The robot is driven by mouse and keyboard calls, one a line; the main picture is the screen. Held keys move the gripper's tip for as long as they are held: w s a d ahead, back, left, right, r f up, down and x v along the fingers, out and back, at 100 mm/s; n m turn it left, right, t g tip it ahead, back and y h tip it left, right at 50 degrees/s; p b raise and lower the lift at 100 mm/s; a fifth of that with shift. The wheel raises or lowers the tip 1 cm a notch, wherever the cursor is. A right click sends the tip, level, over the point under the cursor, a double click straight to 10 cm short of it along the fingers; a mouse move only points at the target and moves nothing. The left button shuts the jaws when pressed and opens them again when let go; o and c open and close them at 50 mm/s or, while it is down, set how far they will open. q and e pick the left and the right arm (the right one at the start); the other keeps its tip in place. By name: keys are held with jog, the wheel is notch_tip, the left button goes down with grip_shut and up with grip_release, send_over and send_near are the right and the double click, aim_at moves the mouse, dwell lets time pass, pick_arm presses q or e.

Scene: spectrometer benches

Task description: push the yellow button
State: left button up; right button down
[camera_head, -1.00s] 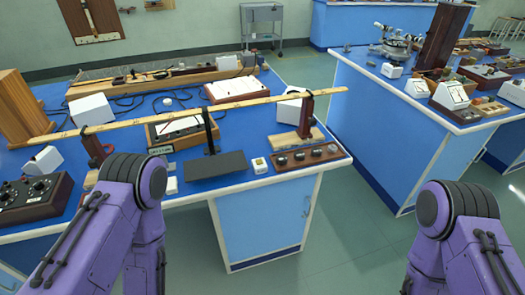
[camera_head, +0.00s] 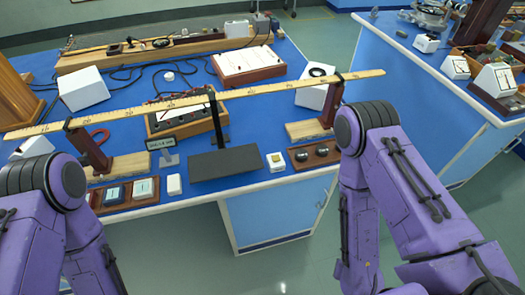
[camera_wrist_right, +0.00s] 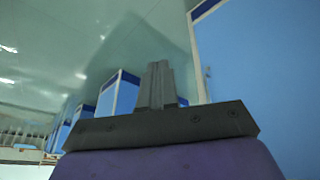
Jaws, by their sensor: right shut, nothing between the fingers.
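The yellow button (camera_head: 276,158) is a small yellowish square on a white block. It sits near the front edge of the blue bench, between a dark flat plate and a wooden strip with dark knobs. In the right wrist view my right gripper (camera_wrist_right: 158,84) has its fingers together, with nothing between them and bench sides beyond. In the head view only my purple arms show; my right arm is close to the bench's right front corner. Neither gripper shows in the head view.
A long wooden ruler (camera_head: 260,92) spans the bench on stands above its front part. The dark plate (camera_head: 225,163) lies left of the button and the knob strip (camera_head: 300,158) lies right of it. A second blue bench stands at right, with open floor between.

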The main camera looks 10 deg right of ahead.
notch_tip(320, 180, up, 35)
jog(key=m+t+y+p, duration=0.5)
jog(key=m+t+p, duration=0.1)
jog(key=m+p, duration=1.2)
send_over(276, 158)
jog(key=shift+s, duration=0.4)
notch_tip(276, 158, down, 9)
jog(key=b, duration=0.8)
